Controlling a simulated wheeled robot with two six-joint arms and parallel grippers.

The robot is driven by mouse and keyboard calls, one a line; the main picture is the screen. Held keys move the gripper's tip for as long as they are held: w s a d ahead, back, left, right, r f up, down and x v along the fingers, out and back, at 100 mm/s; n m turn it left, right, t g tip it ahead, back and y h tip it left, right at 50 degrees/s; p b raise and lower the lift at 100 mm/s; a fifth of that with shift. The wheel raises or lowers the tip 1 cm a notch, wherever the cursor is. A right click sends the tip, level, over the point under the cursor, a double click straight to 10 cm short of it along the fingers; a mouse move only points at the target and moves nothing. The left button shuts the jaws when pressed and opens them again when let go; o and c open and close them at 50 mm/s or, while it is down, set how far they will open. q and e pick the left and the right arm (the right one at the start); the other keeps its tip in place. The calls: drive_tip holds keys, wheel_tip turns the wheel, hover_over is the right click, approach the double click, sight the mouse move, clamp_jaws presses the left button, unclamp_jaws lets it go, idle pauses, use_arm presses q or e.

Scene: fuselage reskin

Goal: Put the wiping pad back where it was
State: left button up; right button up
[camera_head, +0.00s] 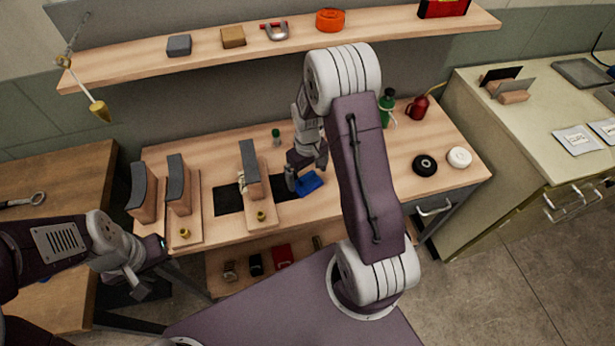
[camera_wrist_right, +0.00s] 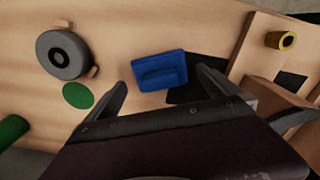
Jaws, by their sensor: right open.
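The blue wiping pad (camera_head: 310,183) lies on the wooden workbench, right of the middle wooden stand. In the right wrist view the pad (camera_wrist_right: 158,68) has a raised grip on top and lies beside a black patch (camera_wrist_right: 187,91), seemingly overlapping its edge. My right gripper (camera_head: 300,176) is low over the bench at the pad's left side.
Wooden stands with dark curved faces (camera_head: 178,186) stand on the bench's left. A green bottle (camera_head: 386,108), a red can (camera_head: 417,108), a black roll (camera_head: 424,165) and a white roll (camera_head: 459,157) are on the right. A shelf (camera_head: 205,60) hangs above the bench.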

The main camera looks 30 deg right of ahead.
sight(307, 175)
wheel_tip(307, 175, up, 10)
drive_tip(key=s+a+m, duration=0.1)
drive_tip(key=s+a, duration=0.2)
drive_tip(key=s, duration=0.3)
drive_tip(key=s+a+m+t, duration=0.1)
drive_tip(key=s+a, duration=0.3)
drive_tip(key=s, duration=0.2)
drive_tip(key=shift+s+a+r+p, duration=0.15)
drive_tip(key=shift+s+a+p, duration=0.1)
drive_tip(key=shift+s+p, duration=0.1)
drive_tip(key=shift+s, duration=0.1)
